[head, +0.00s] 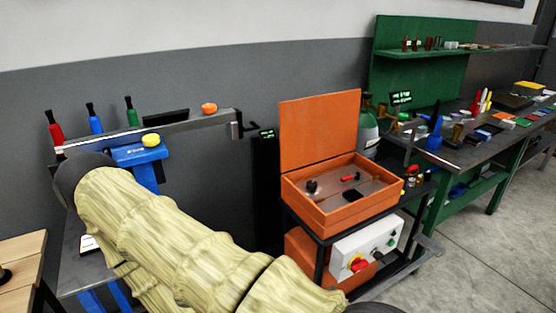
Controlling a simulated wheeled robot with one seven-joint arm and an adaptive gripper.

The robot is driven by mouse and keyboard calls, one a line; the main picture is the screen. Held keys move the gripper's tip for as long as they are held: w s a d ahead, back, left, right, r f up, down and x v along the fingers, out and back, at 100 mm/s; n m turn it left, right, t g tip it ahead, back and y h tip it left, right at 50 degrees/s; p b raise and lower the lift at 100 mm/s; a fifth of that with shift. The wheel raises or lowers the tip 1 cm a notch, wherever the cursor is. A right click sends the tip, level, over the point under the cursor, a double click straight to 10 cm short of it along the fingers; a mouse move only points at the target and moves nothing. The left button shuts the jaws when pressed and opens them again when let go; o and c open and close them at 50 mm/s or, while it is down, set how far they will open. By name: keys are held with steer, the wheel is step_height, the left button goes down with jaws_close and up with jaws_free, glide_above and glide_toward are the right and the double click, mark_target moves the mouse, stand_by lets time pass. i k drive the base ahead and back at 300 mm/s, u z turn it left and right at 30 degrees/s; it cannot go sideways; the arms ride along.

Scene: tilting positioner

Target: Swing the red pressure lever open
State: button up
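A small red handle-like part (350,178) lies on the grey panel inside the open orange case (325,208). It is the nearest match to a red lever, but it is too small to tell whether it is the pressure lever or how it is set. The case lid (320,130) stands up at the back. My arm, in a pale yellow sleeve, crosses the lower left and ends at a dark round joint.
The case sits on a dark cart above a white control box (345,250) with a red knob (358,265). A blue device (140,152) and red, blue and green bottles stand behind my arm. A cluttered workbench (460,150) is at right; the floor at lower right is clear.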

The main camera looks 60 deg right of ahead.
mark_target(357, 175)
steer(key=u, duration=0.45)
steer(key=k, duration=1.05)
steer(key=z, duration=1.5)
steer(key=i, duration=0.35)
steer(key=z, duration=0.05)
